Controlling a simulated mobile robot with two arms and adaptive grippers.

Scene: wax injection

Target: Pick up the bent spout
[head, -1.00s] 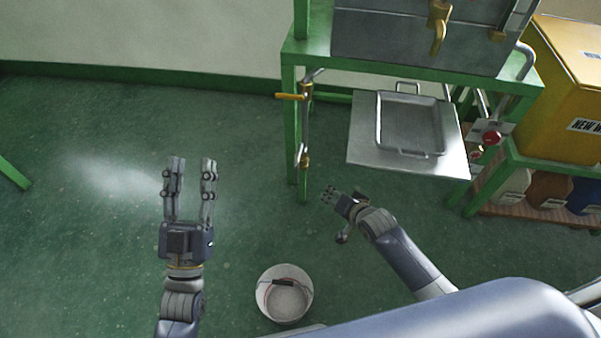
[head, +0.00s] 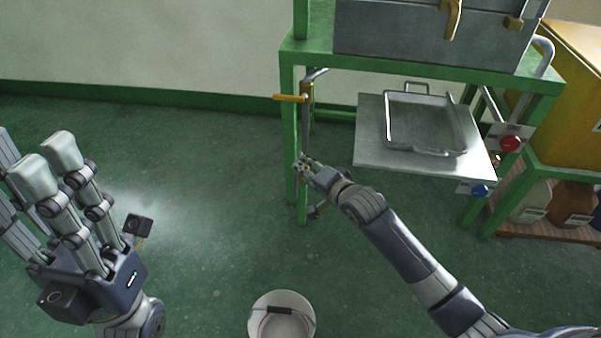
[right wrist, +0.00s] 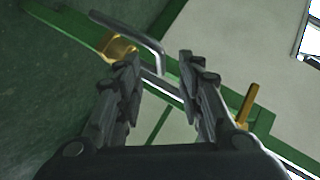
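A bent silver spout (right wrist: 140,38) runs out of a brass fitting (right wrist: 118,48) in the right wrist view, ahead of the fingertips and slightly left. My right gripper (right wrist: 158,62) is open, with nothing between its fingers. In the head view my right gripper (head: 304,164) is beside the green post and hides the lower fitting there. A bent silver pipe (head: 317,74) also shows higher on the post; I cannot tell if it is the same piece. My left gripper (head: 35,162) is open and empty at the left, close to the camera.
The green frame (head: 288,135) carries a yellow lever (head: 290,97) and a metal shelf (head: 370,155) with a tray (head: 450,152). A white bucket (head: 259,318) stands on the floor. A red button (head: 510,143) is at the right.

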